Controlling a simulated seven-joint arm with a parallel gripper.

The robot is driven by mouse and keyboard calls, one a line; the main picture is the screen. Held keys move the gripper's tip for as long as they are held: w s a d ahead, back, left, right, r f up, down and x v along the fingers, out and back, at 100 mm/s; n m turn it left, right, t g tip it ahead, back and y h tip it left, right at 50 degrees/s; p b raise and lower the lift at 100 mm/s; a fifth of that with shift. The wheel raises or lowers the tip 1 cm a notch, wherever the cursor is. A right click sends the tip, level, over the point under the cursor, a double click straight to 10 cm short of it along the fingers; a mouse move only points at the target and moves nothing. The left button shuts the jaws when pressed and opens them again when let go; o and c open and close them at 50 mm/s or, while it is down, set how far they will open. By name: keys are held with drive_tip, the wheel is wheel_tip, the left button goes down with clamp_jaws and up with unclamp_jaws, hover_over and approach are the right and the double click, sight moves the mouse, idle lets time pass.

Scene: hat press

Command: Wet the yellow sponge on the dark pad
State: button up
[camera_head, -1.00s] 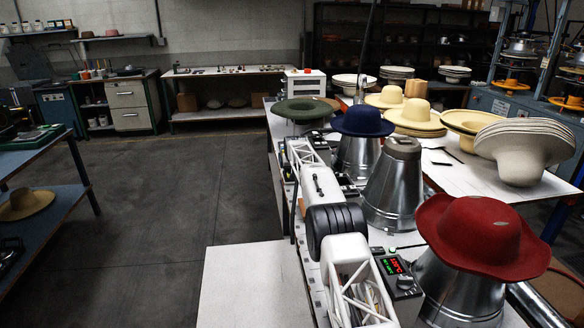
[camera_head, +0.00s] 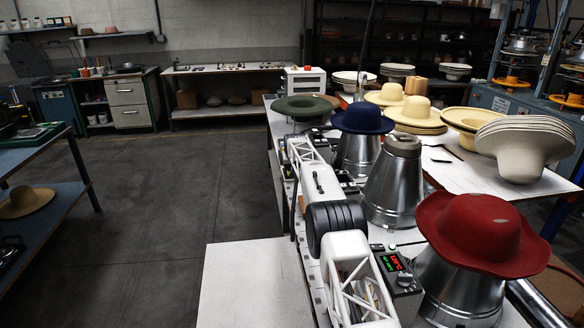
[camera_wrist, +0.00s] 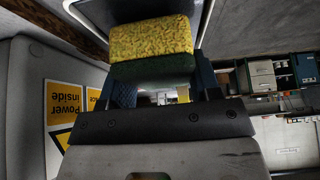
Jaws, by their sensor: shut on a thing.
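The yellow sponge (camera_wrist: 150,40) with a dark green side shows at the top middle of the wrist view. My gripper (camera_wrist: 163,76) is shut on it, with fingers at its left and right. A dark flat surface with a pale rim (camera_wrist: 88,18) lies behind the sponge in the wrist view. I cannot tell whether it is the dark pad, or whether the sponge touches it. In the head view my arm reaches along the bench, and I cannot make out the sponge or the pad there.
A bare metal form (camera_head: 395,185) and a blue hat (camera_head: 362,119) stand farther back. The floor (camera_head: 150,220) at left is clear.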

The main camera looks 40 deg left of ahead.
drive_tip(key=shift+f, duration=0.55)
idle(1.0)
drive_tip(key=shift+r, duration=0.1)
drive_tip(key=shift+r, duration=3.45)
drive_tip(key=shift+d+r, duration=0.1)
